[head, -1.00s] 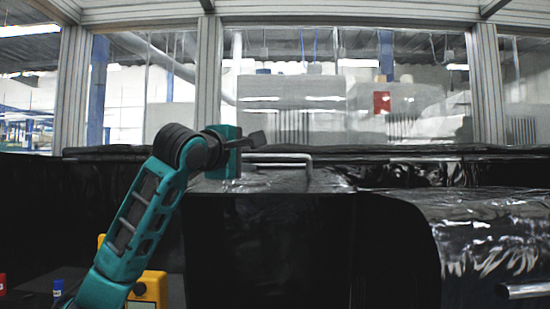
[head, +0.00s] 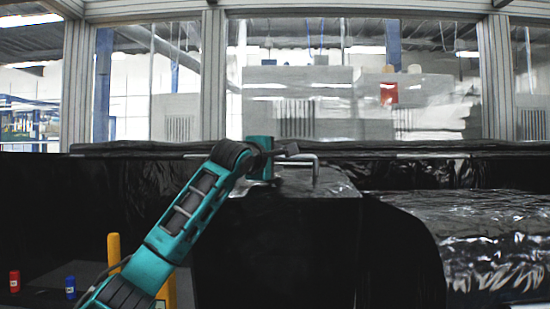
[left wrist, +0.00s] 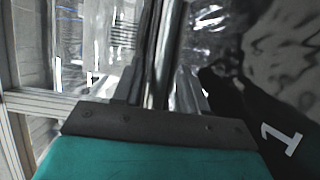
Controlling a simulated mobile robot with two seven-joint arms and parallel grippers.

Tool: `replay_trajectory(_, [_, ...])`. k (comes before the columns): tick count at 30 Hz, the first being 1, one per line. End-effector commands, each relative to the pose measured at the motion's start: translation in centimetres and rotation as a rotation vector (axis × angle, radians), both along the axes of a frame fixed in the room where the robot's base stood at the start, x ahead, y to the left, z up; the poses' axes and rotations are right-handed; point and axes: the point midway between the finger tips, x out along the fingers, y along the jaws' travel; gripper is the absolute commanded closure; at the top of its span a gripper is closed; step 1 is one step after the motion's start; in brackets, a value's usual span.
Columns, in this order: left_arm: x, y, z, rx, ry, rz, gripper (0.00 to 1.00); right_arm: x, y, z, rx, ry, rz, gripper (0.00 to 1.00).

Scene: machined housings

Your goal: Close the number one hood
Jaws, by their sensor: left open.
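The hood is a black, glossy housing; its top with a metal bar handle (head: 316,170) shows in the middle of the head view. A white number 1 (left wrist: 281,138) is on a dark surface at the right of the left wrist view. My left gripper (head: 287,152) is open at the handle, over the hood's top (head: 325,186). In the left wrist view the metal bar (left wrist: 164,60) runs up from behind the gripper's dark edge. I cannot tell whether the gripper touches the handle. My right gripper is out of view.
Another black glossy housing (head: 490,225) stands at the right. A yellow post (head: 114,250), a red bottle (head: 15,281) and a blue bottle (head: 70,287) are at the lower left. Framed windows (head: 300,80) stand behind.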

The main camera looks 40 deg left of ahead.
Motion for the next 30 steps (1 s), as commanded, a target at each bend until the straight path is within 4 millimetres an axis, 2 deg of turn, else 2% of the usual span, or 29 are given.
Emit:
replay_trajectory(2, [-0.02, -0.01, 0.01, 0.0, 0.0, 0.0, 0.6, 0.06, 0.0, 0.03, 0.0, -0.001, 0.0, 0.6])
replay_trajectory(15, [-0.04, 0.0, 0.0, 0.0, 0.0, 0.0, 1.0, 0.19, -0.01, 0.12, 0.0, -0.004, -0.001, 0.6])
replay_trajectory(30, [-0.02, -0.03, -0.04, 0.002, -0.002, -0.001, 1.0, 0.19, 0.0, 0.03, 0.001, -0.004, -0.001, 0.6])
